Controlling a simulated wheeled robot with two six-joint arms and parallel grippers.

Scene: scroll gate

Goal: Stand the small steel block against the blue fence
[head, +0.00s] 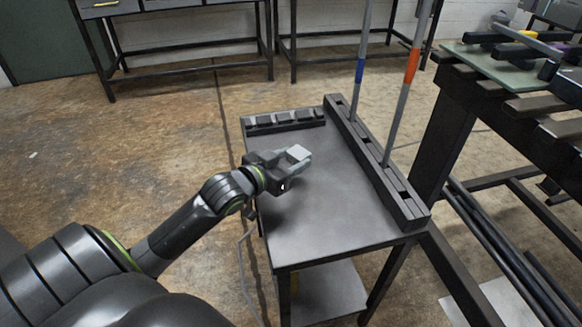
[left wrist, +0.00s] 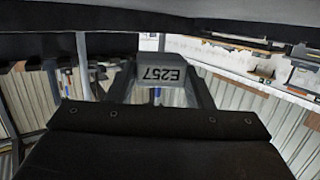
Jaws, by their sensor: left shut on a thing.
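A small light-grey steel block (head: 298,153) is held at the tip of my left gripper (head: 291,162), above the left part of the dark table top (head: 325,205). In the left wrist view the block (left wrist: 162,72) sits between the two fingers and bears the upside-down mark E257. The gripper is shut on it. I cannot tell its exact height above the table. A long dark slotted rail (head: 375,165) runs along the table's right side. From it rise a pole with a blue band (head: 360,70) and one with an orange band (head: 411,66). My right gripper is out of view.
A short dark slotted rack (head: 284,120) lies along the table's back left edge. The middle and front of the table top are clear. A slatted bench (head: 520,105) with a glass sheet and tools stands to the right. Tables (head: 180,45) stand against the back wall.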

